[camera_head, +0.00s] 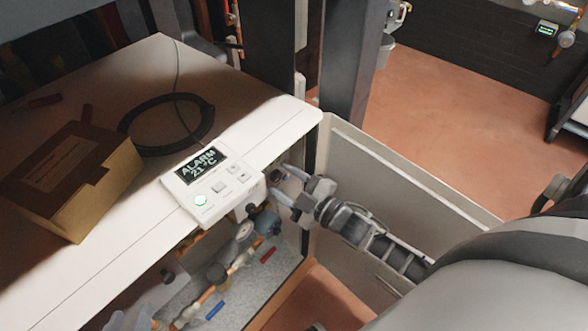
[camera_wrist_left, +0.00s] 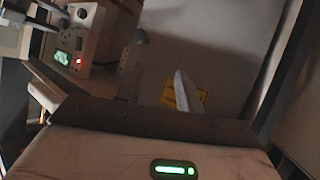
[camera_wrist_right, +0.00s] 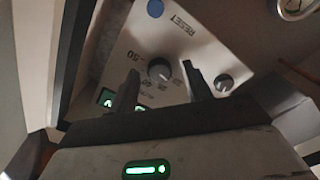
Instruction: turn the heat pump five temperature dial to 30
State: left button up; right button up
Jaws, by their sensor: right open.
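A white control unit (camera_head: 212,182) on the cabinet's front edge shows "ALARM 21 °C" on its display (camera_head: 199,163). My right gripper (camera_head: 281,186) is just right of the unit, its fingers apart. In the right wrist view, a round dark dial (camera_wrist_right: 159,70) with printed numbers around it, "50" among them, lies between the open fingers of that gripper (camera_wrist_right: 161,92). I cannot tell whether they touch it or read its exact setting. My left gripper (camera_wrist_left: 158,90) shows in the left wrist view, its fingers apart and empty; I cannot make it out in the head view.
A second knob (camera_wrist_right: 223,83) and a blue button (camera_wrist_right: 155,9) by "RESET" share the dial's panel. A cardboard box (camera_head: 75,180) and coiled black cable (camera_head: 150,150) lie on the cabinet top. Pipes and valves (camera_head: 215,275) sit below. The left wrist view shows a yellow label (camera_wrist_left: 184,97).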

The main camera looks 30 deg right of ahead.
pick_arm(q)
jog(key=shift+r+p, duration=0.15)
jog(key=shift+p, duration=0.4)
pick_arm(e)
jog(key=v, duration=1.6)
pick_arm(q)
jog(key=shift+w+r, duration=0.1)
jog(key=shift+r, duration=0.05)
pick_arm(e)
jog(key=shift+f, duration=0.1)
